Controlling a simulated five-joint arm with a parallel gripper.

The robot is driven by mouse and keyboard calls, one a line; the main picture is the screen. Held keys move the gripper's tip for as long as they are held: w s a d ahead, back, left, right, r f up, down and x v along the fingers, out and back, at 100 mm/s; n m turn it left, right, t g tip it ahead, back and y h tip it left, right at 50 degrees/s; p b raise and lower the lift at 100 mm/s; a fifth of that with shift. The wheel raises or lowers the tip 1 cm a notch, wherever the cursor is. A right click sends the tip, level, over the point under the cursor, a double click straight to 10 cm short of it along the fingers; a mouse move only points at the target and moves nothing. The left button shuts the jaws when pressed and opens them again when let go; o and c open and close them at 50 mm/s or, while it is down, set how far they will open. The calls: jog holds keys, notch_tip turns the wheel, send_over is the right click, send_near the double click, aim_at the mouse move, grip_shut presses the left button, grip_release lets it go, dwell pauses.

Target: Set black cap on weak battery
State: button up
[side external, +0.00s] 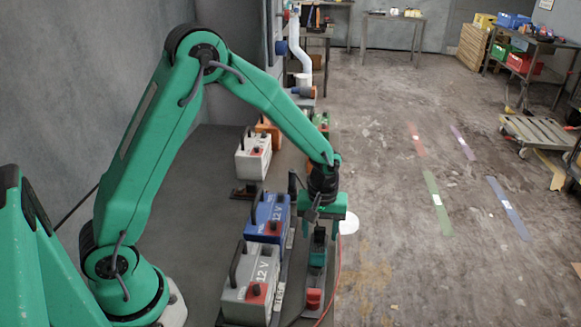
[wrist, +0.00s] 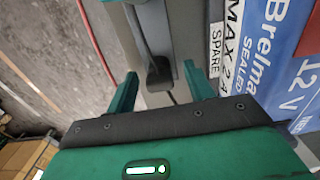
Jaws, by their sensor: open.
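My gripper (side external: 322,228) is open and points down over a narrow strip to the right of the batteries. In the wrist view its two green fingers (wrist: 159,72) stand apart on either side of a small black piece (wrist: 158,75), which looks like the black cap; I cannot tell whether they touch it. A blue 12 V battery (side external: 268,213) stands left of my gripper and also shows in the wrist view (wrist: 270,75). A grey 12 V battery (side external: 250,285) stands nearer the camera. I cannot read which battery is marked weak.
A red piece (side external: 314,299) sits on the strip nearer the camera. A pale battery (side external: 253,157) and an orange one (side external: 270,132) stand farther back. A "SPARE" label (wrist: 216,50) lies beside the blue battery. A red cable (side external: 336,285) runs along the right edge.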

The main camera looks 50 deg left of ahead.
aim_at(320, 227)
jog(key=shift+c, duration=0.2)
jog(key=c, duration=1)
jog(key=shift+r, duration=0.1)
jog(key=shift+r, duration=4.9)
jog(key=shift+r, duration=0.8)
jog(key=shift+r, duration=1.05)
jog(key=shift+r, duration=0.15)
